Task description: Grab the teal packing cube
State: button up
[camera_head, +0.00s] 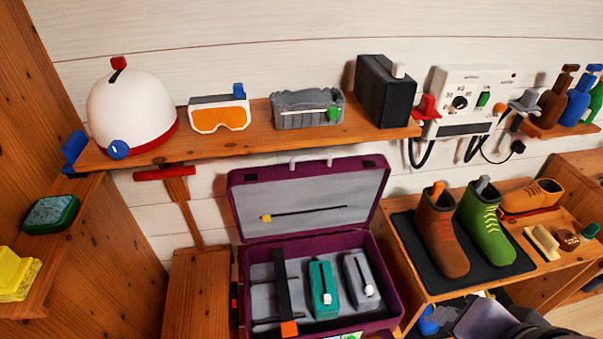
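The teal packing cube (323,288) stands inside the open purple suitcase (242,272), near the middle of its lower half. It has a small white tab on its front. A grey packing cube (353,268) of similar shape is just to its right, with a narrow gap. A dark strap with an orange end (286,300) runs along the suitcase to its left. A dark grey shape at the bottom right edge may be part of my arm.
The suitcase lid (318,201) stands open behind. A shelf (235,140) above holds a white helmet (125,108), orange goggles (219,116), a grey basket (307,108) and a black box (383,92). Boots (441,235) stand on a bench (425,290) to the right.

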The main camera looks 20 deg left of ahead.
aim_at(322, 275)
jog(key=i+u, duration=0.15)
jog(key=u, duration=0.3)
jog(key=i+l+u, duration=0.15)
jog(key=u, duration=0.3)
jog(key=i+l+u, duration=0.15)
jog(key=u, duration=0.3)
jog(key=i+l+u, duration=0.1)
jog(key=l+u, duration=0.2)
jog(key=u, duration=0.15)
jog(key=l+u, duration=0.2)
jog(key=u, duration=0.25)
jog(key=i+l, duration=0.05)
